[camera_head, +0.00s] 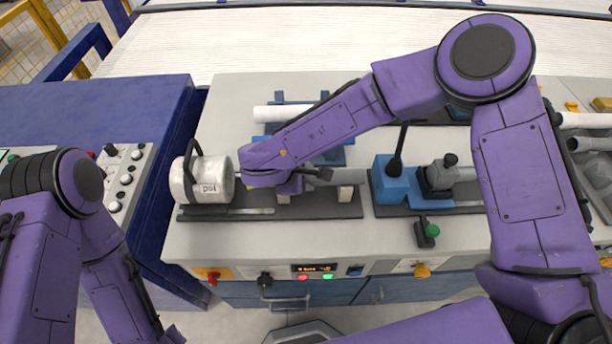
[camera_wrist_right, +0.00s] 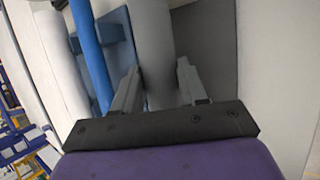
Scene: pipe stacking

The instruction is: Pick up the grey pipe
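The grey pipe (camera_wrist_right: 153,40) runs between the two fingers of my right gripper (camera_wrist_right: 160,78) in the right wrist view. The fingers stand close along both sides of it; I cannot tell whether they press on it. In the head view my right gripper (camera_head: 318,176) is low over the dark fixture (camera_head: 285,212) at the front of the bench. My forearm and hand hide much of the pipe there. My left arm is at the lower left of the head view, and its gripper is out of view.
A blue clamp block (camera_head: 390,186) stands to the right. Behind my forearm, a white pipe (camera_head: 268,113) lies on a blue holder. Buttons and a small display (camera_head: 314,267) line the bench's front.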

